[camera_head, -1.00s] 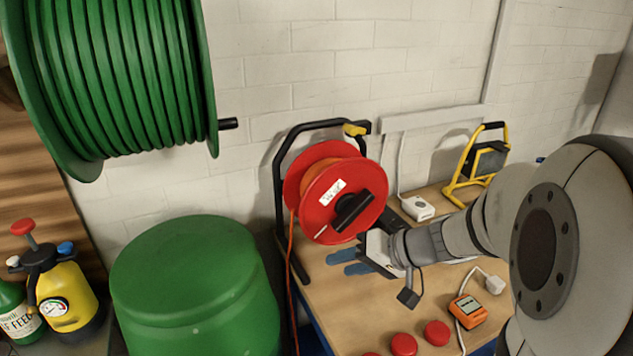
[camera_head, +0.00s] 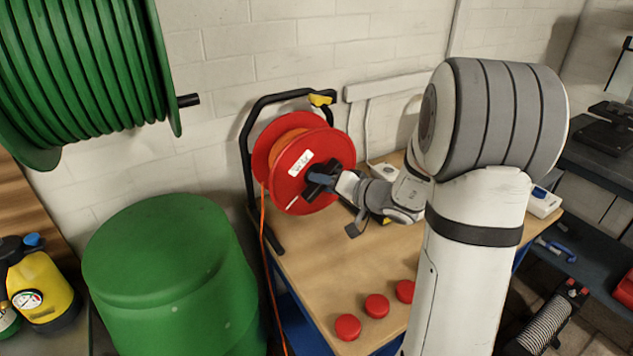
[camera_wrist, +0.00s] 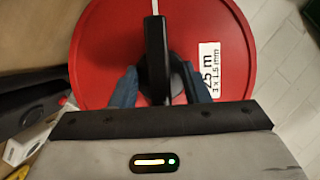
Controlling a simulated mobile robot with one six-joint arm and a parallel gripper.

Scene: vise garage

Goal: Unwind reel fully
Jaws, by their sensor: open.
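The red cable reel (camera_head: 325,150) hangs in a black stand (camera_head: 247,150) at the bench's left end. Orange cable (camera_head: 283,155) is wound on it, and a strand runs down its left side past the bench edge. A black bar handle (camera_wrist: 155,45) crosses the hub on the reel's face. In the wrist view it stands about upright, beside a white label (camera_wrist: 209,68). My gripper (camera_wrist: 158,85) is open, with one blue fingertip on each side of the handle at the hub. Gaps show beside the bar; contact cannot be told. In the head view my gripper (camera_head: 320,181) partly hides the handle.
A green hose drum (camera_head: 90,80) and a green barrel (camera_head: 170,270) stand left of the reel. Several red round knobs (camera_head: 377,306) lie near the bench's (camera_head: 315,270) front edge. A white wall (camera_head: 290,60) is behind. My arm hides part of the bench's right side.

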